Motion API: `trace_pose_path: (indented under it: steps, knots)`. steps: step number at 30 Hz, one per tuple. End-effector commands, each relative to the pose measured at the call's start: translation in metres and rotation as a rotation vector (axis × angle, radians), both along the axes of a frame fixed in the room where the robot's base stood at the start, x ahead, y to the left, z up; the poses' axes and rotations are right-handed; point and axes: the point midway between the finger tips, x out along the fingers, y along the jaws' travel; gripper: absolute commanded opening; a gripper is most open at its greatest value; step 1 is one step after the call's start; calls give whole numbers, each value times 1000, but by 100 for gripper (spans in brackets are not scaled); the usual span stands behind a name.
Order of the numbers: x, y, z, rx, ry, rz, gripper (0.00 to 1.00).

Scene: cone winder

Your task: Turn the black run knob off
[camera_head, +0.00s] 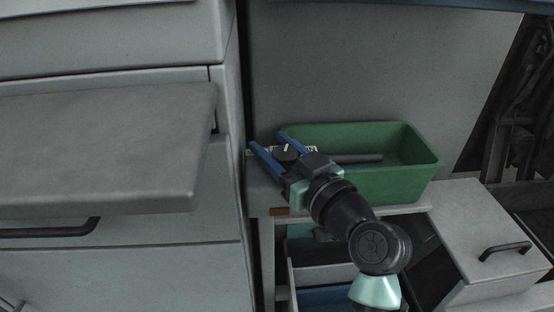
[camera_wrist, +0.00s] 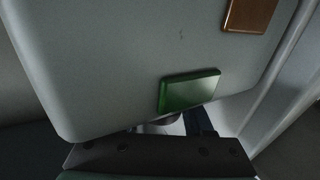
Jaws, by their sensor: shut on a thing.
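The black run knob (camera_head: 287,154) is a small dark disc with a white pointer mark, on a pale plate by the green bin's left end. In the head view it sits between the two blue fingers of my gripper (camera_head: 266,140), nearer their base than their tips. My gripper is shut on it. The fingers point up and left. The pointer's exact setting is too small to read. In the wrist view a dark blue finger (camera_wrist: 200,122) shows at the bottom, and the knob is mostly hidden behind the dark gripper body.
A green bin (camera_head: 419,187) stands right beside my gripper, with a dark rod inside. A grey shelf (camera_head: 110,145) juts out at left. A grey box lid with a handle (camera_head: 503,252) is at lower right. The wrist view shows a green block (camera_wrist: 190,92) and a brown patch (camera_wrist: 249,14).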

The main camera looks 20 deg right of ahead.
Motion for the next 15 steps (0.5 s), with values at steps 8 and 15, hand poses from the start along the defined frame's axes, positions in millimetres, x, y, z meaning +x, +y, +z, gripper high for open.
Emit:
trace_pose_path:
  steps: [8,15]
  knots:
    - [-1,5,-3,1,0,186,0]
    - [-3,7,-2,1,2,274,0]
